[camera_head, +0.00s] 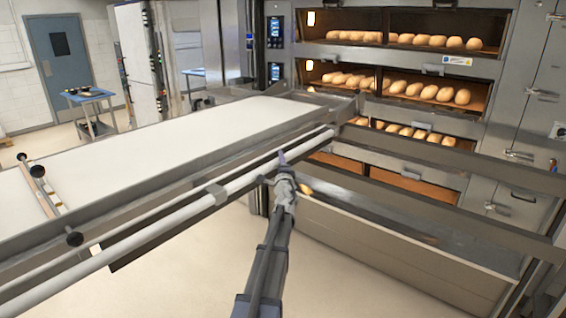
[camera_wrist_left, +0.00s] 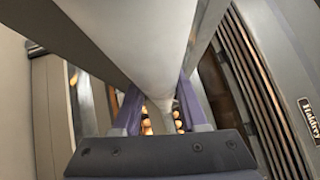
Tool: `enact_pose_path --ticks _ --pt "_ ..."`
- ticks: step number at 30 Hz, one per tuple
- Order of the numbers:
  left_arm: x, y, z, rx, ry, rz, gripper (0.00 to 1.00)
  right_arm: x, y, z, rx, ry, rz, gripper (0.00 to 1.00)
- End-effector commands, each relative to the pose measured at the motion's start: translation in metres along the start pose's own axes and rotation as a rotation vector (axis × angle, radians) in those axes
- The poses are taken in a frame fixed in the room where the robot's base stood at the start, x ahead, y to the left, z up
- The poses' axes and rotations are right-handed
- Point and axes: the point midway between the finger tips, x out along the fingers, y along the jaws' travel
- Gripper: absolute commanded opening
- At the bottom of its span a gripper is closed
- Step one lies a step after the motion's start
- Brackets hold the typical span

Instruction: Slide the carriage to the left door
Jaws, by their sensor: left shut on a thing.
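The carriage is a long loader with a white belt (camera_head: 190,140), angled from lower left towards the oven front. A pale round bar (camera_head: 240,185) runs along its near side. My left gripper (camera_head: 283,163) is at this bar, near its oven end. In the left wrist view its purple fingers (camera_wrist_left: 160,105) sit on either side of the pale bar (camera_wrist_left: 150,40), shut on it. The deck oven (camera_head: 430,165) stands ahead with several lit openings. The carriage's far end is near the left part of the oven front. My right gripper is not in view.
Several loaves (camera_head: 430,90) lie inside the oven decks. Long grey rails (camera_head: 440,205) cross in front of the lower oven. A blue-topped cart (camera_head: 90,97) and a blue door (camera_head: 60,55) are at the back left. Floor shows below the bar.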

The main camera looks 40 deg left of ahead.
Motion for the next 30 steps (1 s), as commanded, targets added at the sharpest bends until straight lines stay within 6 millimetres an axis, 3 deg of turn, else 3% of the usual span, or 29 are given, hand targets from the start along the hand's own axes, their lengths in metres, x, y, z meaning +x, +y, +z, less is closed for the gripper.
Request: enact_pose_path --ticks 5,6,13,23,30 --pt "-0.003 0.002 0.002 -0.003 0.0 0.002 0.0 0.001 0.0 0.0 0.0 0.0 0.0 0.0" --pt "-0.003 0.002 0.002 -0.003 0.0 0.002 0.45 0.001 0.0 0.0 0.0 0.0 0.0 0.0" --pt "-0.002 0.001 0.001 -0.001 0.001 0.001 0.7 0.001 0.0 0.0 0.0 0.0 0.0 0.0" --pt "-0.003 0.0 0.0 0.0 0.002 0.001 0.72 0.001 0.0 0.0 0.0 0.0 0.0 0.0" --pt "-0.027 0.001 0.0 0.001 0.002 0.001 0.72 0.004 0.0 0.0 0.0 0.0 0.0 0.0"
